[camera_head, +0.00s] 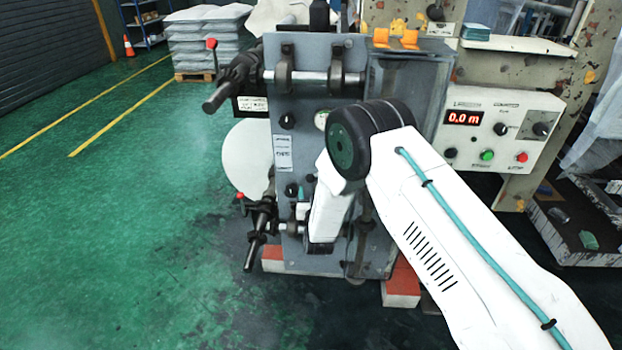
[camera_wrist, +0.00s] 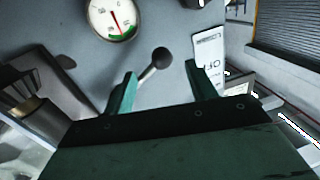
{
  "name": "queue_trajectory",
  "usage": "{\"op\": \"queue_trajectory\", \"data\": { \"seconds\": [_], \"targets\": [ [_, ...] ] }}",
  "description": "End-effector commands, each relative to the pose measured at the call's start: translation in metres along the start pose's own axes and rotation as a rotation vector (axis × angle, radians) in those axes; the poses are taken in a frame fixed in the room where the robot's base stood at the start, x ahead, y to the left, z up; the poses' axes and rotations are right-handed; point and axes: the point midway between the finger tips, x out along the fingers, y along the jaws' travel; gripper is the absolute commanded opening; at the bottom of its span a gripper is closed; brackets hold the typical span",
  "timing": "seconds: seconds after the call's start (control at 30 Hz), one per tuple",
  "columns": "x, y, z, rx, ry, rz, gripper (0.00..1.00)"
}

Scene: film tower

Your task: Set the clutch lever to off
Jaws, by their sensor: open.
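In the wrist view a lever with a round dark knob (camera_wrist: 161,57) and a thin metal shaft stands out from the grey panel (camera_wrist: 160,20). The shaft slants from the knob down to the left. My gripper (camera_wrist: 164,80) is open, with one green finger on each side of the lever; the knob shows between and slightly beyond the fingertips. I see no finger gripping it. A white label (camera_wrist: 208,52) with upside-down lettering, seemingly including OFF, is beside the right finger. In the head view my arm covers part of the panel (camera_head: 300,75), and the gripper is mostly hidden there.
A round gauge (camera_wrist: 112,18) is near the lever. A bar with a red-tipped lever (camera_head: 211,44) projects at upper left, another (camera_head: 240,196) lower down. A control box (camera_head: 490,130) reading 0.0 m stands at right. The green floor at left is clear.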

Motion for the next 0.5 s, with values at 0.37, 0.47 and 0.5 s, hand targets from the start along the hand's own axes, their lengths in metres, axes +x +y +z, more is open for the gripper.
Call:
{"op": "queue_trajectory", "data": {
  "seconds": [0.37,0.47,0.5],
  "targets": [
    [0.049,0.001,-0.006,0.000,0.026,0.002,0.56],
    [0.063,0.002,-0.006,0.000,0.025,0.003,0.56],
    [0.067,0.002,-0.007,0.000,0.025,0.003,0.56]
  ]
}}
